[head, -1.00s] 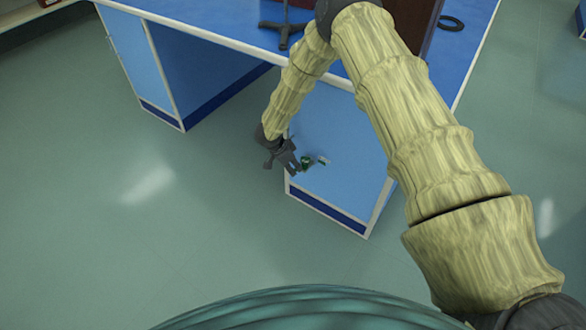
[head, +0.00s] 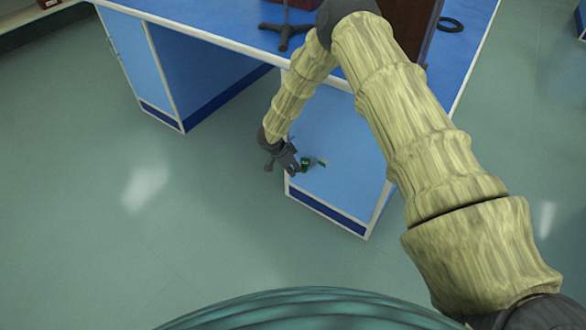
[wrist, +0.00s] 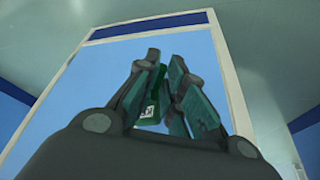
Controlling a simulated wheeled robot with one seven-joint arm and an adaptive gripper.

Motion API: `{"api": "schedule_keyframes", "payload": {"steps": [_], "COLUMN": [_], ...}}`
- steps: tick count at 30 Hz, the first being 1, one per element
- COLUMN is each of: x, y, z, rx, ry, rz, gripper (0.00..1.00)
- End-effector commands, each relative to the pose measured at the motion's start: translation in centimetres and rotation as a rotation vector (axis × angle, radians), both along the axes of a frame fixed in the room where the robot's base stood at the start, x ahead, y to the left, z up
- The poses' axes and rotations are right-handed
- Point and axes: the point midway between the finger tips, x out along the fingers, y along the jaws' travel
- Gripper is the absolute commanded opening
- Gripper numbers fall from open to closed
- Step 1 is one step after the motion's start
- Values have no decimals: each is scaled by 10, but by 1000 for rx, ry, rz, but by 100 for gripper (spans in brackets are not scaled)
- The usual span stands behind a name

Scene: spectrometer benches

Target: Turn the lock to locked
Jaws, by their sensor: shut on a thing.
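The lock is a small green part (head: 306,162) on the blue cabinet door (head: 345,150), with a small pale piece (head: 323,163) just right of it in the head view. My gripper (head: 294,161) is at the left of the green part, in front of the door. In the wrist view my gripper (wrist: 163,85) has its fingers closed in on the green lock part (wrist: 156,80), which shows between them. A white label with a dark mark (wrist: 148,112) shows beside the left finger. The fingers hide much of the lock, and I cannot read its setting.
The blue bench top (head: 215,22) overhangs the cabinet, with a dark stand (head: 285,28) and a brown box on it. An open knee space lies left of the cabinet. The floor (head: 90,215) in front is clear.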

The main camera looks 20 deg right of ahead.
Motion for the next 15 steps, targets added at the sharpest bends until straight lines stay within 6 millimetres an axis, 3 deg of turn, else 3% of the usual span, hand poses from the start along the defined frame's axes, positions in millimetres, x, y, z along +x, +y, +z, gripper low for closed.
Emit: {"api": "schedule_keyframes", "payload": {"steps": [9, 15], "x": [11, 12], "y": [1, 1], "z": [0, 0], "rx": [2, 1], "ry": [0, 1], "rz": [-210, -239], "gripper": [0, 0]}}
